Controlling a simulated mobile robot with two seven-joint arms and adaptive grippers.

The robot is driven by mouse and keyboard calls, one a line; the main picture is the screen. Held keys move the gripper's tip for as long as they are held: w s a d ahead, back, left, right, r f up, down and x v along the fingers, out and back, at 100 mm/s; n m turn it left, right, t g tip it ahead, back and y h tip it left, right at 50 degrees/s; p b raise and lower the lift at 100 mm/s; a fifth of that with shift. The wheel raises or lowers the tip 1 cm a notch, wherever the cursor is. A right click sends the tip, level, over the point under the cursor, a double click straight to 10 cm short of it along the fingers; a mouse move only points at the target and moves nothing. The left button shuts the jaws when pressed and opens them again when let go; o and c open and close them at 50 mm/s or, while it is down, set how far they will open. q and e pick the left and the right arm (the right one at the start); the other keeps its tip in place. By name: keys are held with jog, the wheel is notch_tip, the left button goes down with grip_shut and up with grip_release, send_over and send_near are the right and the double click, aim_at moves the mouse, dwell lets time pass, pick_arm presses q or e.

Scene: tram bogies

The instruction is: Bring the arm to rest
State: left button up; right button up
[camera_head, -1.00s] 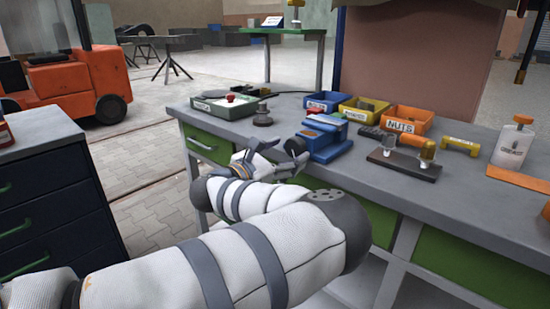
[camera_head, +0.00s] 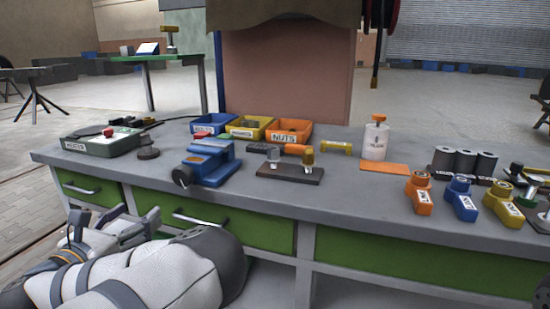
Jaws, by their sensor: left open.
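My left arm comes in at the lower left, with a white padded sleeve and grey bands. My left gripper (camera_head: 138,216) is open, its fingers apart, with nothing seen between them. It is in front of the workbench's green drawers (camera_head: 215,224), below the level of the worktop (camera_head: 330,200) in the picture. Whether it touches the bench front cannot be told. My right gripper does not show.
On the workbench stand a blue vice (camera_head: 210,162), a NUTS bin (camera_head: 289,131), a dark block with fittings (camera_head: 290,173), a white bottle (camera_head: 376,140), and orange, blue and yellow tools at right (camera_head: 461,198). A green-topped controller box (camera_head: 101,141) lies at left.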

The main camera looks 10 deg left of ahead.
pick_arm(q)
jog(key=s+a+f+n+g+y, duration=0.3)
jog(key=s+f+n+g, duration=0.1)
jog(key=s+f+n, duration=0.45)
jog(key=s+a+f+n+g+y, duration=0.3)
jog(key=s+f+n+g, duration=0.3)
jog(key=f+n, duration=0.4)
jog(key=s+d+f+n+g+h, duration=0.1)
jog(key=s+d+f+n+g, duration=0.1)
jog(key=s+d+f+n, duration=0.3)
jog(key=s+d+f+n+g+h, duration=0.1)
jog(key=s+d+f+n+g, duration=0.1)
jog(key=s+f+n, duration=0.35)
jog(key=s+d+n+g+h, duration=0.4)
jog(key=s+d+n+g, duration=0.2)
jog(key=s+d, duration=0.8)
jog(key=d+n, duration=0.2)
jog(key=d, duration=0.1)
jog(key=shift+f+h, duration=0.15)
jog(key=shift+h, duration=0.25)
jog(key=shift+a, duration=0.1)
